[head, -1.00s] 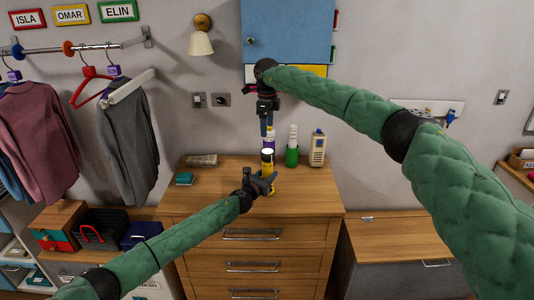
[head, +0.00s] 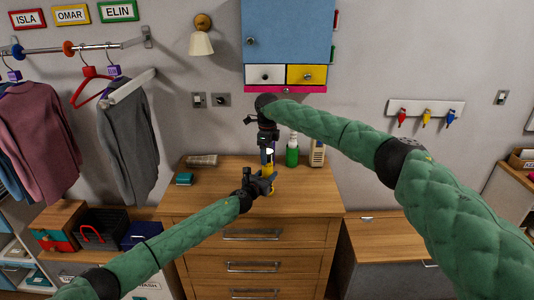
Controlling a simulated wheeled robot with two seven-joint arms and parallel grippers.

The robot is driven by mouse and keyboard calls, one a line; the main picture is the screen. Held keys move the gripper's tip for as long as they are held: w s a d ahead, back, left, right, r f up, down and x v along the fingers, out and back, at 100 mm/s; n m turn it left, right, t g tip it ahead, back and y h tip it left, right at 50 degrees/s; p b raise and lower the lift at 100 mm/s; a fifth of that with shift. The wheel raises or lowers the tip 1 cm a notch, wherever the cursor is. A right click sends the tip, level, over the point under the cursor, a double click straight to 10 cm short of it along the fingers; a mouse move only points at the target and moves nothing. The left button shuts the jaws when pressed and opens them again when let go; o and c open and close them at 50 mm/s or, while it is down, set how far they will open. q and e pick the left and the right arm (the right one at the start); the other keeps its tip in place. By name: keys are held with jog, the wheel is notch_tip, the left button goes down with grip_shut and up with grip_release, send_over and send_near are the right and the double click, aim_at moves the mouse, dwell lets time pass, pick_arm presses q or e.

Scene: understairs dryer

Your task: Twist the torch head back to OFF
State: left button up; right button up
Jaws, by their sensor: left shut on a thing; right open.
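The torch (head: 271,185) is a yellow-bodied cylinder standing upright on the wooden dresser top. My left gripper (head: 268,184) is shut on the torch's yellow body from the front left. My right gripper (head: 268,155) comes down from above over the torch's upper end. Its jaws are open around or just beside the torch head, and they hide most of it. Any marking on the head cannot be read.
Behind the torch stand a green bottle (head: 292,155) and a beige handset-like object (head: 318,153). A teal box (head: 184,179) and a grey item (head: 202,161) lie at the left on the dresser (head: 215,199). A blue cabinet (head: 287,32) hangs above.

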jog(key=shift+c, duration=0.4)
jog(key=c, duration=0.9)
pick_arm(q)
jog(key=shift+d, duration=0.1)
pick_arm(e)
jog(key=m, duration=0.5)
jog(key=shift+w+d+m, duration=0.1)
jog(key=shift+m, duration=0.3)
pick_arm(q)
jog(key=shift+s, duration=0.1)
pick_arm(e)
jog(key=m, duration=0.5)
jog(key=shift+m, duration=0.7)
jog(key=o, duration=1)
